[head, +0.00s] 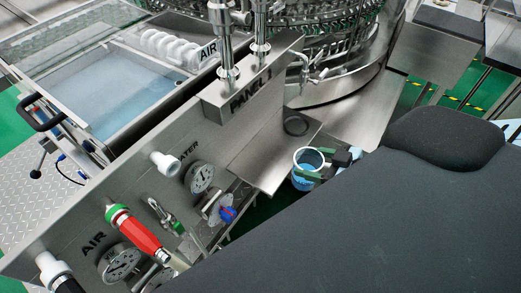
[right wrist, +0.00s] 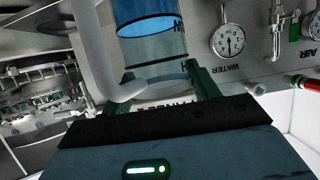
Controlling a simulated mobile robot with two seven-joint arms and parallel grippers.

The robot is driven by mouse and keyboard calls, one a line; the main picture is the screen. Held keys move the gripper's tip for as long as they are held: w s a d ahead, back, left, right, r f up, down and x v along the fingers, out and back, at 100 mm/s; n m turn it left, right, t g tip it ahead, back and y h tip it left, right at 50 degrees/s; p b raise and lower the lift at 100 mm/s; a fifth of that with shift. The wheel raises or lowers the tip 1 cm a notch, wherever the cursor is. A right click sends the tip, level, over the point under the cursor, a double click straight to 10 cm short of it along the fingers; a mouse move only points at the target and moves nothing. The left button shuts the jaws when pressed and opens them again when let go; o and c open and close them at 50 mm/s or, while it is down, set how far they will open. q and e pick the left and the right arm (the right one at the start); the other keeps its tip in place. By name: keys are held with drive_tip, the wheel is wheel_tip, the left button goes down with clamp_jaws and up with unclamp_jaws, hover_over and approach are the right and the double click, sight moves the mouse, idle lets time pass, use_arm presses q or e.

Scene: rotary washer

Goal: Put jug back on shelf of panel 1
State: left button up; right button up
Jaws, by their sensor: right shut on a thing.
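The jug (head: 308,157) is clear with a pale rim and holds blue liquid. In the head view it appears at the right edge of the metal shelf (head: 268,160) of panel 1 (head: 215,130); its height relative to the shelf is unclear. My right gripper (head: 318,174) is shut on the jug, its green fingers at either side. In the right wrist view the jug (right wrist: 152,45) is between the fingers (right wrist: 162,80), with its white handle (right wrist: 97,60) at the left. My left gripper is not in view.
Metal posts (head: 225,45) and the rotary machine (head: 325,45) stand behind. The shelf's front part is bare.

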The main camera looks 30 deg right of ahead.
drive_tip(key=w+d+r+x, duration=0.1)
drive_tip(key=x, duration=1.5)
drive_tip(key=shift+w+d+b, duration=0.15)
drive_tip(key=shift+w+b, duration=0.2)
drive_tip(key=shift+w, duration=0.05)
idle(0.3)
drive_tip(key=o, duration=1.1)
